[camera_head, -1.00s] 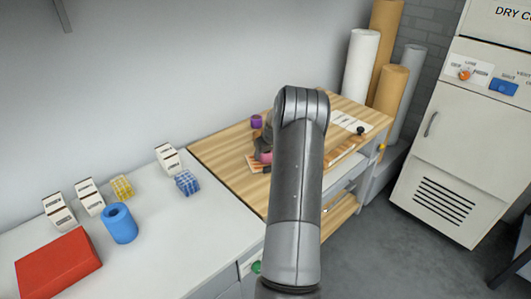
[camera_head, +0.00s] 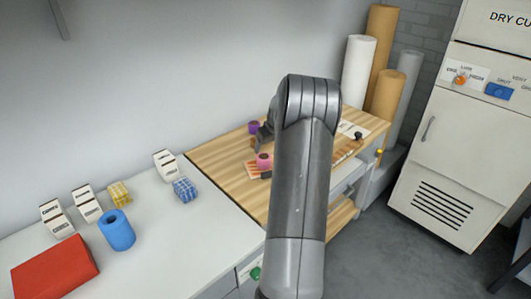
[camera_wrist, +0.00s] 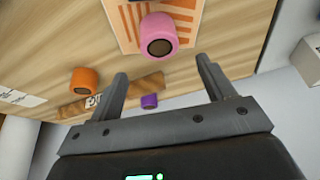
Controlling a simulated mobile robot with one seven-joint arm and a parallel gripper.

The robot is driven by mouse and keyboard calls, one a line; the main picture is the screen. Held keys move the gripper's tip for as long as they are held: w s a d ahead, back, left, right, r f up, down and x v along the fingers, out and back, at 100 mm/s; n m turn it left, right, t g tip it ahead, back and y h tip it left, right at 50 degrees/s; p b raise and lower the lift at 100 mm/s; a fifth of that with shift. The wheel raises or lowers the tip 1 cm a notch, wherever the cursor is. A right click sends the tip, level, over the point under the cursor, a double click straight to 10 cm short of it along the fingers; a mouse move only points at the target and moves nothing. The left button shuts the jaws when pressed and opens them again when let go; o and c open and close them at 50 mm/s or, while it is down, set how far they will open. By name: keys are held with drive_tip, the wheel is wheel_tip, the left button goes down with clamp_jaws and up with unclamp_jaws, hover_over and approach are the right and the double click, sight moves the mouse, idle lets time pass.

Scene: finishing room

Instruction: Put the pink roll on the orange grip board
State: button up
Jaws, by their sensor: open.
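The pink roll (camera_head: 264,161) stands on the orange grip board (camera_head: 252,168), a pale board with orange stripes, on the wooden bench top. In the wrist view the pink roll (camera_wrist: 158,35), with a dark core, appears upright over the striped board (camera_wrist: 124,25). My gripper (camera_wrist: 162,75) is open and empty, its fingers apart from the roll. In the head view my gripper (camera_head: 263,137) shows partly, beyond the roll; my arm hides the middle of the bench.
A purple roll (camera_wrist: 149,101) and an orange roll (camera_wrist: 84,80) stand near a wooden strip (camera_wrist: 110,95). The white counter holds a blue roll (camera_head: 117,230), a red box (camera_head: 55,266) and small boxes. Tall rolls (camera_head: 380,65) stand behind the bench.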

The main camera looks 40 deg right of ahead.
drive_tip(key=s+a+r, duration=0.2)
drive_tip(key=a+r, duration=0.4)
drive_tip(key=a, duration=0.3)
drive_tip(key=s+a+r+n, duration=0.1)
drive_tip(key=s+a+r, duration=0.1)
drive_tip(key=a+r, duration=0.6)
drive_tip(key=s+a+r, duration=0.2)
drive_tip(key=a+r, duration=0.2)
drive_tip(key=a, duration=0.7)
drive_tip(key=s+a+n+t, duration=0.1)
drive_tip(key=s+a, duration=1.7)
drive_tip(key=s, duration=0.4)
drive_tip(key=shift+s+a+r+y, duration=0.25)
drive_tip(key=shift+a+y, duration=0.05)
drive_tip(key=shift+y, duration=0.1)
